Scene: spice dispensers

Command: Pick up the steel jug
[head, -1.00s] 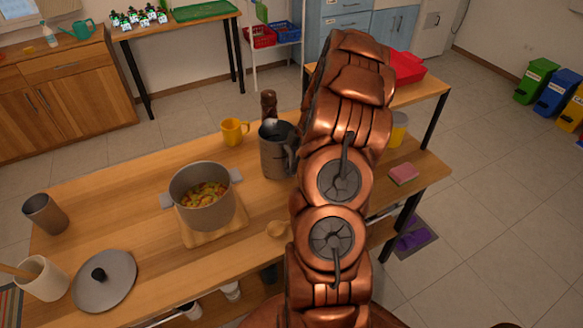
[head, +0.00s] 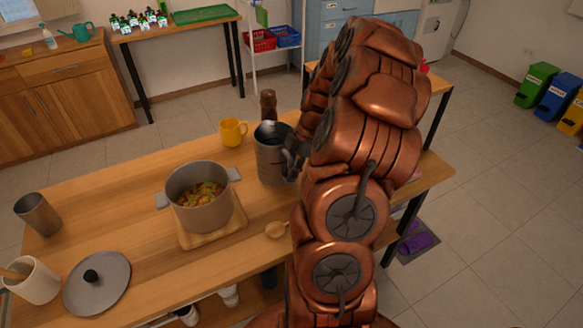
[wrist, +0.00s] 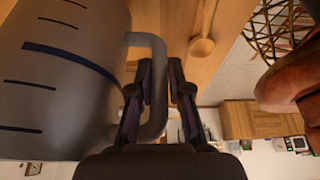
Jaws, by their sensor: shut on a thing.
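The steel jug (head: 270,154) stands on the wooden table, right of the pot, in the head view. In the wrist view the jug (wrist: 60,85) fills the left side, with dark measuring lines on its wall. My gripper (wrist: 160,75) is shut on the jug's handle (wrist: 152,115), with a finger on each side of it. In the head view my gripper (head: 292,158) is at the jug's right side, partly hidden by my arm. I cannot tell whether the jug's base touches the table.
A grey pot of food (head: 198,205) stands on a wooden board left of the jug. A yellow mug (head: 233,132) and a brown pepper mill (head: 268,105) are close behind it. A wooden spoon (head: 276,229) lies in front. The table's left middle is clear.

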